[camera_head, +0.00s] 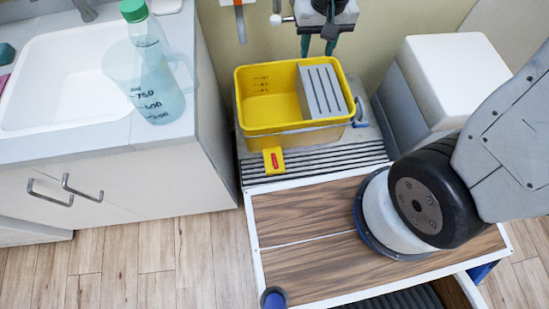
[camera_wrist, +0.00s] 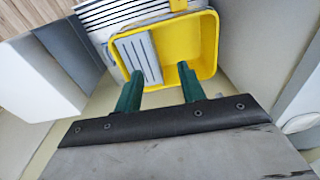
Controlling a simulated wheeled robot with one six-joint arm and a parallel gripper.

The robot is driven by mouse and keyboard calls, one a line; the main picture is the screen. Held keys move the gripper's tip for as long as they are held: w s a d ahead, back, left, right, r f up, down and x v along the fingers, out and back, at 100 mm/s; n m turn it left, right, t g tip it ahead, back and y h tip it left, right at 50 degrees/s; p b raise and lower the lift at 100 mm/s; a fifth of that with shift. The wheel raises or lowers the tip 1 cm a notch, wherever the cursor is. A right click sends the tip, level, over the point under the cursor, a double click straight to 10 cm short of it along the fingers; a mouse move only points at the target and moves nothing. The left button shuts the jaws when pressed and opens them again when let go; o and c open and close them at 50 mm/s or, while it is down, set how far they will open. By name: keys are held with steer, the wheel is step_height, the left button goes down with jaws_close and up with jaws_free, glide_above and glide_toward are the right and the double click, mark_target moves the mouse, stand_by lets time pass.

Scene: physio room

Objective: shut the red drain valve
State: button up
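The red drain valve (camera_head: 274,159) is a short red lever on a yellow block (camera_head: 268,168) at the front of a yellow bucket (camera_head: 262,122). The lever runs roughly front to back in the head view. In the wrist view only part of the yellow block (camera_wrist: 178,5) shows at the top edge, and no red can be made out. My gripper (camera_head: 318,46) hangs behind and above the bucket's far rim, pointing down, with its dark green fingers apart and empty. The wrist view also shows the open fingers (camera_wrist: 158,86) near the bucket's back side (camera_wrist: 205,40), away from the valve.
A grey slotted insert (camera_head: 322,92) sits in the bucket's right part. A ribbed grey ledge (camera_head: 310,165) lies in front. A counter with a sink (camera_head: 60,80) and a green-capped bottle (camera_head: 155,75) stands left. A white-topped box (camera_head: 455,75) stands right.

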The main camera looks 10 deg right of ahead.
steer(key=w+a+f, duration=0.2)
steer(key=a+f, duration=0.2)
steer(key=f, duration=0.4)
glide_above(275, 160)
steer(key=shift+m+g, duration=0.4)
step_height(275, 160, down, 30)
steer(key=shift+f, duration=0.25)
step_height(275, 160, down, 8)
steer(key=shift+r, duration=0.1)
